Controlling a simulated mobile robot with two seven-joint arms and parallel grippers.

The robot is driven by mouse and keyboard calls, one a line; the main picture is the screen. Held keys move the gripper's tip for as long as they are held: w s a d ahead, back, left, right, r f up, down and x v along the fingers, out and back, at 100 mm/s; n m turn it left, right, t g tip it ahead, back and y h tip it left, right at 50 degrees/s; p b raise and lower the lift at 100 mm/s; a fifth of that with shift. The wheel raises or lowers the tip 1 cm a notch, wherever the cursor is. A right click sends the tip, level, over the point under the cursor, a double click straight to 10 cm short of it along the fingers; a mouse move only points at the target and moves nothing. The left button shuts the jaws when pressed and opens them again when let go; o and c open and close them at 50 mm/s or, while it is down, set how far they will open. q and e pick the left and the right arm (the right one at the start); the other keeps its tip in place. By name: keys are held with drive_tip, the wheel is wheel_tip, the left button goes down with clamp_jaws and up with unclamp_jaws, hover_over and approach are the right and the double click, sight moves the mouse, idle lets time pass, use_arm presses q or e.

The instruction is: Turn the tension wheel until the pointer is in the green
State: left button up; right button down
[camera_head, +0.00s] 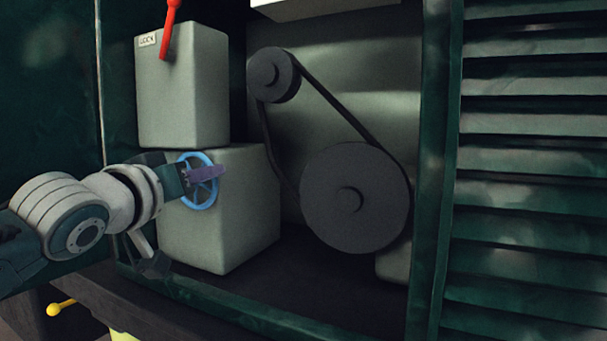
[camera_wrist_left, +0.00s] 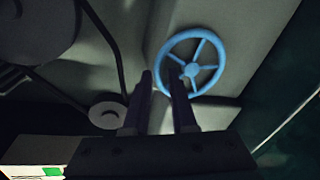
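The tension wheel is a blue spoked handwheel (camera_head: 185,197) on the front of a grey box, left of the belt. It also shows in the wrist view (camera_wrist_left: 221,66). My left gripper (camera_head: 212,173) is at the wheel, its dark purple fingers overlapping the rim and spokes. In the wrist view its fingers (camera_wrist_left: 161,76) stand apart, with the left part of the rim showing in the gap; I cannot tell whether they touch it. A pale panel with a green patch (camera_wrist_left: 53,172) shows at the wrist view's lower left corner. No pointer is readable. My right gripper is out of view.
A black belt (camera_head: 335,103) runs around a small upper pulley (camera_head: 273,75) and a large lower pulley (camera_head: 354,198) right of the wheel. A grey box (camera_head: 190,95) with a red lever (camera_head: 167,30) stands above. Green louvres (camera_head: 530,160) fill the right side.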

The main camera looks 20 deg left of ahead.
use_arm(q)
clamp_jaws()
idle(0.3)
drive_tip(key=shift+f, duration=0.1)
drive_tip(key=shift+d+f+m+b, duration=0.15)
drive_tip(key=shift+f+m+b, duration=0.3)
drive_tip(key=shift+m, duration=0.85)
drive_tip(key=shift+f+m+t+b, duration=0.25)
drive_tip(key=shift+f+m+t, duration=0.05)
drive_tip(key=shift+m, duration=0.55)
drive_tip(key=shift+f+m+t+b, duration=0.2)
drive_tip(key=shift+f+m+t, duration=0.1)
drive_tip(key=shift+m, duration=0.55)
